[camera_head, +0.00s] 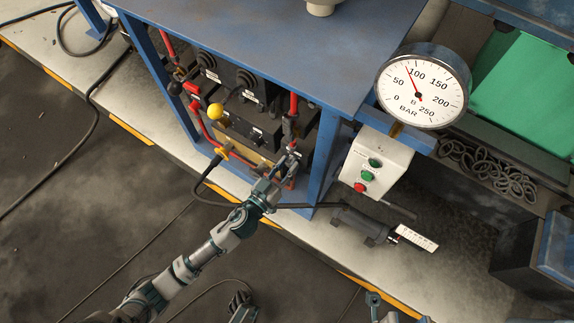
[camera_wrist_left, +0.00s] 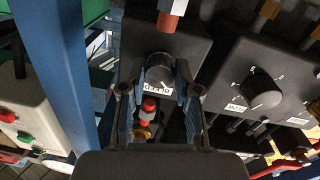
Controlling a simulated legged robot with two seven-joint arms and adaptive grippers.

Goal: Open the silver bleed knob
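A dark round knob with a silver-grey sheen (camera_wrist_left: 160,72) sits on a black block in the left wrist view. A white label with partly hidden lettering is just below it; I take it for the bleed knob. My left gripper (camera_wrist_left: 161,80) has one finger on each side of the knob, spread apart; I cannot tell whether they touch it. In the head view my left gripper (camera_head: 281,170) reaches into the front of the blue-framed bench, and the knob is not clearly visible there. White and teal parts at the bottom edge may be my right arm; its fingers are not clear.
A pressure gauge (camera_head: 422,87) reads a little below 100 bar. A white button box (camera_head: 375,168) hangs on the blue frame (camera_head: 328,150). Another black knob (camera_wrist_left: 262,91) is to the right in the wrist view. A yellow ball handle (camera_head: 215,111) and red hoses are left of the gripper.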

